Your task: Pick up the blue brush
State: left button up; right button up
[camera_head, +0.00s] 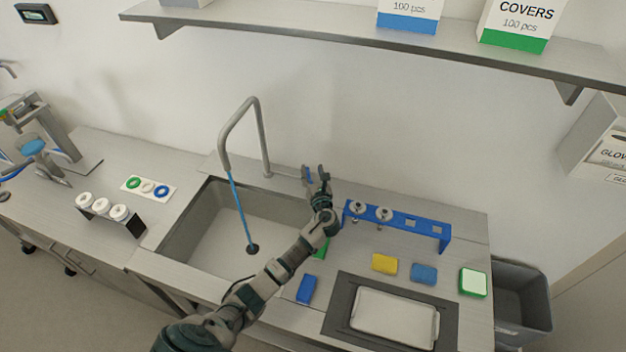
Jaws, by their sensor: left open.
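A small dark-blue block-shaped item (306,289), which may be the blue brush, lies on the counter right of the sink, near the front edge. A lighter blue block (424,273), like a sponge, lies farther right; I cannot tell for sure which one is the brush. My left gripper (317,174) is open and empty, its fingers spread toward the back wall, behind both blue items and right of the tap. My left arm passes over the sink's right side and partly hides a green item (321,249). My right gripper is not in view.
A sink (205,238) with a tall tap (262,135) lies left of my arm. A blue rack (398,224), a yellow sponge (384,263), a green-and-white block (473,282) and a metal tray (394,317) are right. A shelf (380,38) hangs above.

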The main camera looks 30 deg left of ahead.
aim_at(303, 296)
jog(key=k+l, duration=0.15)
jog(key=k, duration=0.35)
jog(key=k+l, duration=0.1)
jog(key=k, duration=0.4)
jog(key=k+l, duration=0.15)
jog(key=k, duration=0.3)
